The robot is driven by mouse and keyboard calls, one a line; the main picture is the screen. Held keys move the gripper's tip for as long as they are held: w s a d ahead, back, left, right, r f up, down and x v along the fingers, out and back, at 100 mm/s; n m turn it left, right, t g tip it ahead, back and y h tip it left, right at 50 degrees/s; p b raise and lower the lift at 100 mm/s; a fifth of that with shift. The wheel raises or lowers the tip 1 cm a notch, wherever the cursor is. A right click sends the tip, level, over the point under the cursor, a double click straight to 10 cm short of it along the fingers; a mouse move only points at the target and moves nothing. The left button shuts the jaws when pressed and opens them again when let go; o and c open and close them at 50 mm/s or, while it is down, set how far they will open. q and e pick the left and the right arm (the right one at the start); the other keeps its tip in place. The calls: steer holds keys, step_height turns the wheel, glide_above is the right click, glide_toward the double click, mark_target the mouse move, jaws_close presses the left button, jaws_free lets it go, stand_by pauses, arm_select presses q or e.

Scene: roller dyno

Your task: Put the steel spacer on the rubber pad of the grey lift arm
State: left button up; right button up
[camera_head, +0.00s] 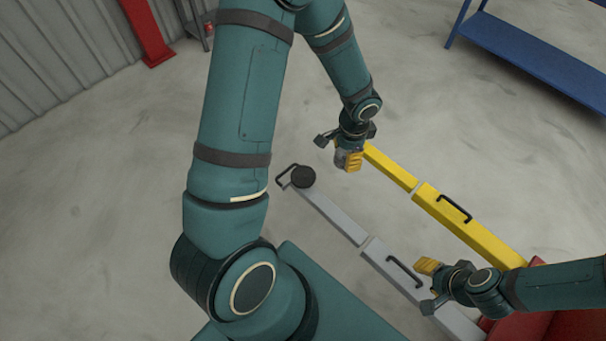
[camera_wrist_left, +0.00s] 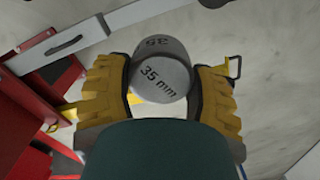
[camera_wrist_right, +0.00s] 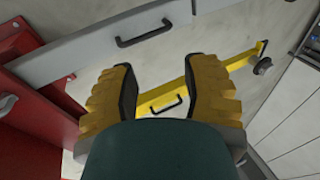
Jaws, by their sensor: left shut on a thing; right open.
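The steel spacer (camera_wrist_left: 160,82), a grey cylinder marked 35 mm, is between the fingers of my left gripper (camera_wrist_left: 163,92), which is shut on it. In the head view my left gripper (camera_head: 346,152) is by the far end of the yellow lift arm, to the right of the pad and apart from it. The grey lift arm (camera_head: 330,216) runs diagonally; its black round rubber pad (camera_head: 303,177) at the far end is bare. My right gripper (camera_head: 430,286) is open and empty near the grey arm's handle; it also shows open in the right wrist view (camera_wrist_right: 163,90).
The yellow lift arm (camera_head: 481,236) lies parallel to the grey one, with its own black handle (camera_head: 454,208). A red body (camera_head: 560,325) is at the lower right. A blue bench (camera_head: 535,60) stands at the upper right. The floor left of the grey arm is clear.

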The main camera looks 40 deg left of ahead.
arm_select(q)
steer(key=s+a+f+m+b, duration=0.1)
steer(key=a+f+m+b, duration=0.2)
steer(key=a+f+m, duration=0.95)
steer(key=m+b, duration=0.1)
glide_above(304, 176)
step_height(304, 176, down, 4)
steer(key=shift+f, duration=0.25)
steer(key=shift+f+b, duration=0.65)
steer(key=shift+f, duration=1.75)
steer(key=shift+f, duration=0.1)
steer(key=o, duration=1.3)
steer(key=shift+s, duration=0.1)
